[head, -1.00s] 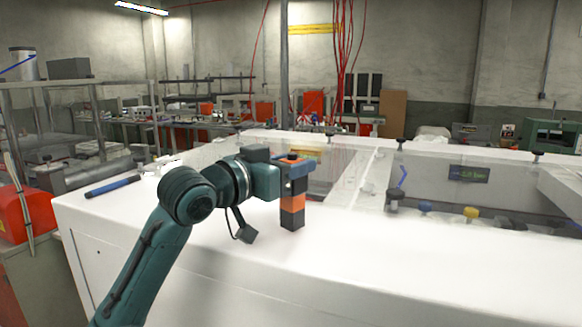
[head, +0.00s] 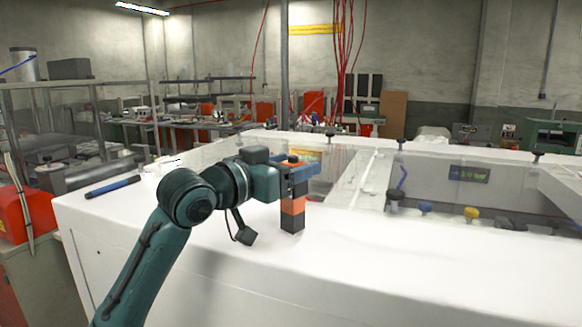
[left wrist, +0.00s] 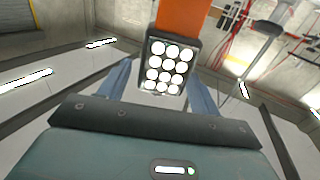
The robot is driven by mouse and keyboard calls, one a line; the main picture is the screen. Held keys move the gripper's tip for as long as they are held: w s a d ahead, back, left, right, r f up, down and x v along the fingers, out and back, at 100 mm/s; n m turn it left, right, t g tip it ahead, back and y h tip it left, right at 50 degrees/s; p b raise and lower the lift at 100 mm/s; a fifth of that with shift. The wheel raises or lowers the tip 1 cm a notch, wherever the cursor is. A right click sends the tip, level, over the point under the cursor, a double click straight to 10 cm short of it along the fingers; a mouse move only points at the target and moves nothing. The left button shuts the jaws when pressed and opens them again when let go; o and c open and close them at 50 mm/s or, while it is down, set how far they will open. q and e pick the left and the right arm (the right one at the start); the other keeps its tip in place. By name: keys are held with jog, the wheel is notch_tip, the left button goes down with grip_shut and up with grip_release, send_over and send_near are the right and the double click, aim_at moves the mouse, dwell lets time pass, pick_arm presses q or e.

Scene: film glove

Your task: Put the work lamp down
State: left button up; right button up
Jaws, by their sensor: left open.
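The work lamp (head: 292,207) is a small upright block with an orange middle and a dark base. It stands on the white machine top. Its lit LED grid faces my left wrist camera (left wrist: 168,68). My left gripper (head: 303,178) is open at the lamp's upper part, with a blue finger in front of it. In the left wrist view the two blue fingers (left wrist: 160,88) lie on either side of the lamp, with a clear gap at the left finger. My right gripper is not in view.
A blue pen-like tool (head: 112,187) lies on the left of the white top (head: 400,265). The front of the top is clear.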

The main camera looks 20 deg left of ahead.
pick_arm(q)
jog(key=b+v, duration=0.2)
jog(key=v, duration=1)
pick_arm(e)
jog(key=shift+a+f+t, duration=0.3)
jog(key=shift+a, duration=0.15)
pick_arm(q)
jog(key=shift+w, duration=0.1)
